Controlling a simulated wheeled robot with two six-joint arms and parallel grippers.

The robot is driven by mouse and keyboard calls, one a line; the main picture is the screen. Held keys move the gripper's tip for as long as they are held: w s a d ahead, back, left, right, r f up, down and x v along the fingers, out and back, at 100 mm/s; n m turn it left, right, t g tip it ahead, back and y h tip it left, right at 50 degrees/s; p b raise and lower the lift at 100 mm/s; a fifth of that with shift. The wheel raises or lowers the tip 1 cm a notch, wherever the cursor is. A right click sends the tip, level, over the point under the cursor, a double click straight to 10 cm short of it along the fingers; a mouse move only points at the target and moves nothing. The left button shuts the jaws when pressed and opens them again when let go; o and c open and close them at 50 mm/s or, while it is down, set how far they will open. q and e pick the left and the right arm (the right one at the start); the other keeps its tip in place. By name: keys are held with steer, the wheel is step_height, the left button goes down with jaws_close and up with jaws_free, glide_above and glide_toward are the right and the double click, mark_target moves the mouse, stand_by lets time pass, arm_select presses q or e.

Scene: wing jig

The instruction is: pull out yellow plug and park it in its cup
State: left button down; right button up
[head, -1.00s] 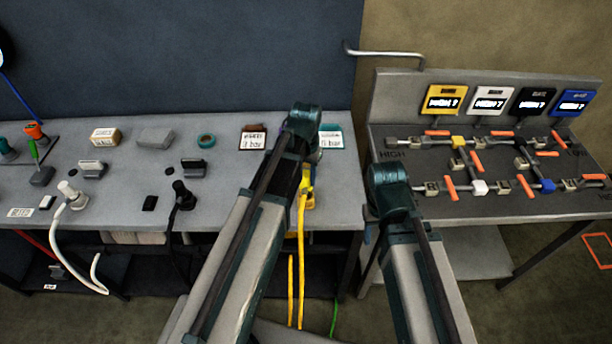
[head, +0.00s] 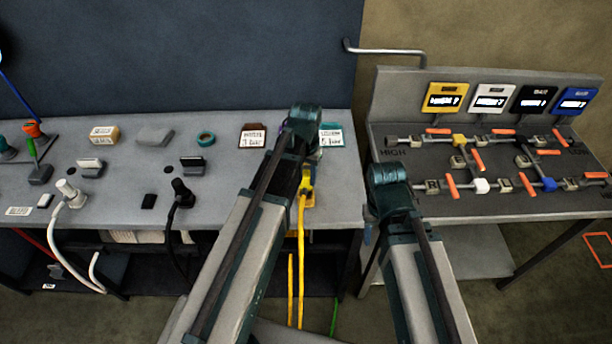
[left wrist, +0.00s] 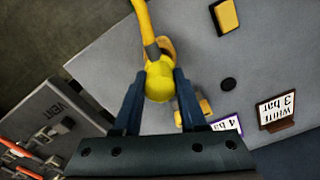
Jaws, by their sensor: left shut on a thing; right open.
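The yellow plug (left wrist: 159,82) is between the fingers of my left gripper (left wrist: 155,88), which is shut on it. Its yellow cable (left wrist: 145,22) leads away to the top of the left wrist view. An orange-yellow piece shows just behind the plug; I cannot tell whether the plug is seated in it. In the head view the plug (head: 306,181) is low over the bench, partly hidden by my left arm. A yellow block (left wrist: 203,104) and a dark round spot (left wrist: 228,84) are beside it; I cannot identify the cup surely. My right gripper (head: 369,234) is open, mostly hidden by its arm, away from the plug.
A white plug (head: 69,190) and a black plug (head: 182,190) stand on the grey bench (head: 235,205) to the left. Label cards stand behind, among them a brown-framed one (head: 253,136). A valve panel (head: 500,205) is right, across a gap.

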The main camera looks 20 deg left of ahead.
arm_select(q)
steer(key=shift+f+b, duration=1.4)
steer(key=shift+f, duration=0.1)
stand_by(0.3)
steer(key=shift+c, duration=1.9)
jaws_free()
steer(key=shift+r, duration=0.2)
step_height(320, 180, up, 14)
steer(key=p, duration=1.4)
steer(key=shift+f, duration=0.2)
